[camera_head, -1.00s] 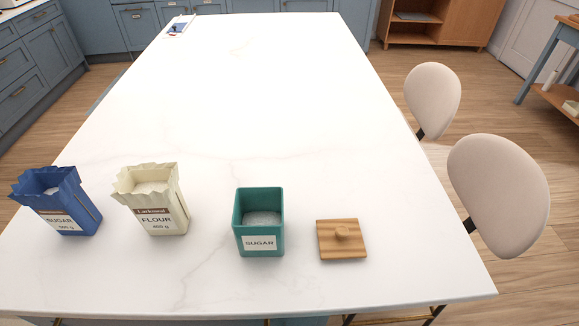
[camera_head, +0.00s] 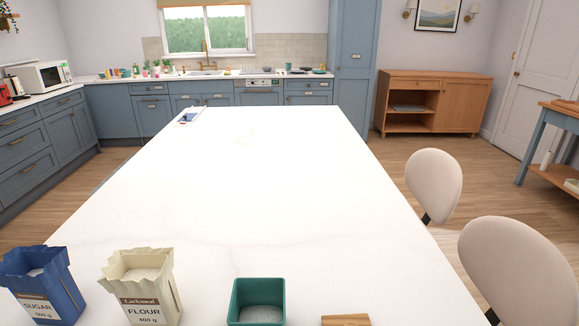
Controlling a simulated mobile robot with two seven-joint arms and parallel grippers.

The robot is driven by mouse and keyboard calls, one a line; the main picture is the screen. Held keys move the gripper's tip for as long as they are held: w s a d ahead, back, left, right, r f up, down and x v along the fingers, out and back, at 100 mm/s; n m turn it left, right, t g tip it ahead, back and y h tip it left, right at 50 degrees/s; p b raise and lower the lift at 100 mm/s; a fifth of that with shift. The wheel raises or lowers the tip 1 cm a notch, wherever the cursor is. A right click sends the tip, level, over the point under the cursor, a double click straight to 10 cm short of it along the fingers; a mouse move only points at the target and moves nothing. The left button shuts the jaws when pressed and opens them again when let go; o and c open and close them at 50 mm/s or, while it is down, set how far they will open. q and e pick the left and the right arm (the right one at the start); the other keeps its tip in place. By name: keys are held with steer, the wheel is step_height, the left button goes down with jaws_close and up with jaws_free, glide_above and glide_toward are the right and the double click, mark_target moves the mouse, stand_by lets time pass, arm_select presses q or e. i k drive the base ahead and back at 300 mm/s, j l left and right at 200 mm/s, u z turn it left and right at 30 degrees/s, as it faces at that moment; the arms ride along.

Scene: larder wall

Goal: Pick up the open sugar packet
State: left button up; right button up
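The open sugar packet (camera_head: 42,288) is blue with a white label reading SUGAR 500 g. It stands upright at the near left of the white table, its jagged top open with white sugar showing inside. To its right stands an open cream flour packet (camera_head: 142,288). Further right is a teal canister (camera_head: 257,302) holding white grains, its lower part cut off by the picture's edge. A wooden lid (camera_head: 345,320) shows only partly at the bottom edge. Neither of my grippers is in view.
The long white table (camera_head: 250,180) is mostly clear, with a small clipboard-like item (camera_head: 190,116) at its far left corner. Two pale chairs (camera_head: 433,185) stand along the right side. Blue kitchen counters (camera_head: 150,112) line the back and left; a wooden cabinet (camera_head: 432,103) stands at the back right.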

mark_target(47, 290)
steer(key=k+j, duration=0.15)
steer(key=k+u, duration=0.1)
steer(key=u, duration=0.25)
steer(key=k+u, duration=0.1)
steer(key=u, duration=0.25)
steer(key=j+u, duration=0.15)
steer(key=u, duration=0.2)
steer(key=k, duration=0.05)
